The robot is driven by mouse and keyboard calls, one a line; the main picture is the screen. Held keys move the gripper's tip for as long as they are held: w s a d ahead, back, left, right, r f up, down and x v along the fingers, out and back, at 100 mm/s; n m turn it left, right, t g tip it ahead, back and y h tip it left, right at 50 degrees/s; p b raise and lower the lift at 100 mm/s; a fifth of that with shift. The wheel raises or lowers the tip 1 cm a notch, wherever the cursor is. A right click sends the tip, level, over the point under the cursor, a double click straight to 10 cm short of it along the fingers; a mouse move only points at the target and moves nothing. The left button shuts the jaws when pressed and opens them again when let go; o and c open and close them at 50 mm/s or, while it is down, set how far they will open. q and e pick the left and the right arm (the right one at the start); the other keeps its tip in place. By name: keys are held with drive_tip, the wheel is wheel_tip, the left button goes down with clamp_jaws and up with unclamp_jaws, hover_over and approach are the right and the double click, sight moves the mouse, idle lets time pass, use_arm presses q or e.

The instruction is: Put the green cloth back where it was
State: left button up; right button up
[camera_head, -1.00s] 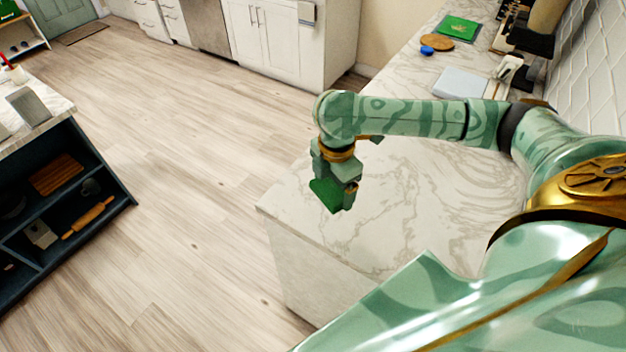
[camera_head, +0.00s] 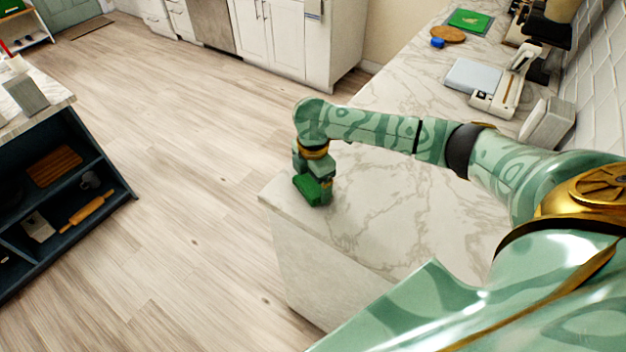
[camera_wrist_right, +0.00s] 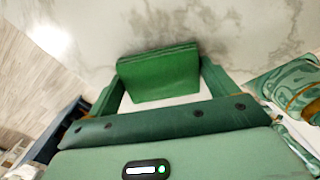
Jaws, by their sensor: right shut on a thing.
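The folded green cloth (camera_wrist_right: 160,74) is between the two fingers of my right gripper (camera_wrist_right: 160,90) in the right wrist view. My right gripper (camera_head: 314,190) is shut on it. In the head view the cloth (camera_head: 306,188) shows as a small green piece at the fingertips, at the left edge of the marble counter (camera_head: 400,215). I cannot tell whether the cloth touches the counter top. My left gripper is not in view.
A green mat or board (camera_head: 469,21), a round wooden board (camera_head: 447,34) and a blue object (camera_head: 437,43) lie at the counter's far end. A pale flat scale-like thing (camera_head: 472,74) lies nearer. A dark shelf unit (camera_head: 75,200) stands at left across open floor. The counter's near part is clear.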

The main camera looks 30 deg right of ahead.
sight(313, 182)
drive_tip(key=o, duration=0.8)
drive_tip(key=shift+f, duration=0.1)
wheel_tip(313, 182, up, 12)
drive_tip(key=p, duration=0.4)
drive_tip(key=shift+p, duration=0.3)
